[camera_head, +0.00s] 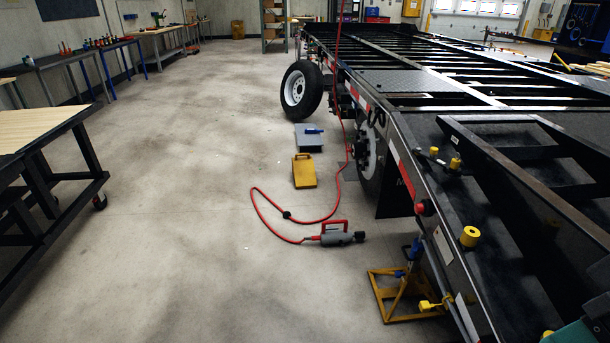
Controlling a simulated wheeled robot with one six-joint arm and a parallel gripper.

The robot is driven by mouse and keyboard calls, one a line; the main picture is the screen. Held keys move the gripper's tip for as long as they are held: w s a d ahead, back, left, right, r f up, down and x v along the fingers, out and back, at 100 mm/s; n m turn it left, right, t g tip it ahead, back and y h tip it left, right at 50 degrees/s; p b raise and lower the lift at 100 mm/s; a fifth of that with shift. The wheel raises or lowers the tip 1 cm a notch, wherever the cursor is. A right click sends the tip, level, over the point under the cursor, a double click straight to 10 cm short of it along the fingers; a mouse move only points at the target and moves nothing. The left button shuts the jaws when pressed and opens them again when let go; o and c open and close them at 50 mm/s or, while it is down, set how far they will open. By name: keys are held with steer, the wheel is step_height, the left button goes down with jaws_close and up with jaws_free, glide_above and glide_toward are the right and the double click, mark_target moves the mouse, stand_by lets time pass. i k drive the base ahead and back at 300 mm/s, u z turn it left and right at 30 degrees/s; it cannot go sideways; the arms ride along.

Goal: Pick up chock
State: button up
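A yellow, wedge-like block (303,171), which looks like the chock, lies on the concrete floor left of the trailer. It sits just in front of a grey-blue box (310,138) and apart from the trailer's wheel hub (367,152). Its top and near side show, and nothing covers it. My gripper is not in view, so I cannot see its fingers.
The trailer frame (430,80) fills the right side. A loose wheel (301,90) stands upright beside it. A red hose (262,212) runs to a grey-red tool (336,234). A yellow stand (402,292) is nearer.

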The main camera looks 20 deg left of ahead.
mark_target(304, 173)
steer(key=k, duration=0.6)
steer(key=u, duration=0.5)
steer(key=i, duration=1.25)
steer(key=u, duration=0.95)
steer(key=i, duration=4.2)
steer(key=z, duration=1.05)
steer(key=i, duration=1.85)
steer(key=z, duration=0.65)
